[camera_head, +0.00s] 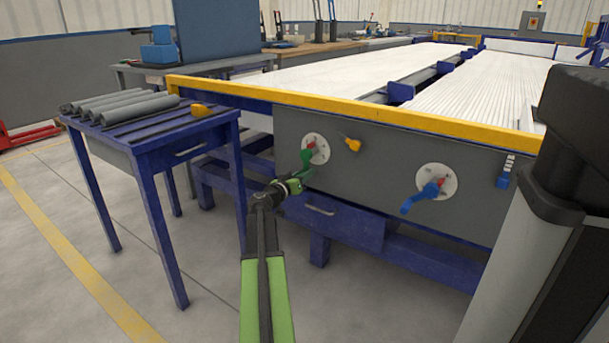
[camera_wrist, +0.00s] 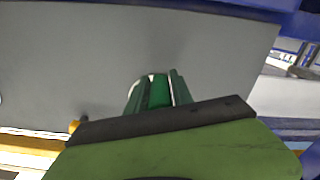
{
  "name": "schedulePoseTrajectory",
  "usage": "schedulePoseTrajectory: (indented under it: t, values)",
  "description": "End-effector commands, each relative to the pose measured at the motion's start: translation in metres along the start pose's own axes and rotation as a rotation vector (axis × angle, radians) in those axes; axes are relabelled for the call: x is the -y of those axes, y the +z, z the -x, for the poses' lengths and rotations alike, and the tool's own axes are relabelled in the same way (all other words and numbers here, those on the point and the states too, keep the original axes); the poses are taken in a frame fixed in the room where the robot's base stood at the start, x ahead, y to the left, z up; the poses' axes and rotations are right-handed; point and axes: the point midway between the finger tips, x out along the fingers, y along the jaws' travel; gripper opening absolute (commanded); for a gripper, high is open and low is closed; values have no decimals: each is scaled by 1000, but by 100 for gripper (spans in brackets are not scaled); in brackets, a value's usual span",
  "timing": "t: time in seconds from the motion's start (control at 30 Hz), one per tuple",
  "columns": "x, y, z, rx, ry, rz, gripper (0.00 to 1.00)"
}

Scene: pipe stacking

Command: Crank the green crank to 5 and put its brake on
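The green crank (camera_head: 306,158) sits on a round white dial plate on the grey front panel, with its arm pointing down and slightly left. Its red part shows at the hub; the dial marks are too small to read. My gripper (camera_head: 301,177) is at the lower end of the crank. In the wrist view, a green piece, seemingly the crank handle (camera_wrist: 160,92), lies between the fingers. Whether they press on it is not clear. The brake and the pointer reading cannot be made out.
A blue crank (camera_head: 422,195) on its own white dial is to the right. A yellow-orange handle (camera_head: 351,144) sits between the dials. A blue table (camera_head: 150,135) with several grey pipes (camera_head: 120,103) stands at left. A drawer handle (camera_head: 320,210) is below the panel.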

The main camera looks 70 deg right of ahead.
Motion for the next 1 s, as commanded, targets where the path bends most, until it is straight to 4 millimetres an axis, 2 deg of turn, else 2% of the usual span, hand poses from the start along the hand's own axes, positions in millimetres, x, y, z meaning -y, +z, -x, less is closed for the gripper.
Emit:
schedulePoseTrajectory:
  t: [0.03, 0.13, 1.0]
  values:
    - [1, 0, 0, 0, -2, 0, 12]
    - [1, 0, 0, -1, -2, 0, 0]
    - [3, -1, 2, -2, -7, 2, 0]
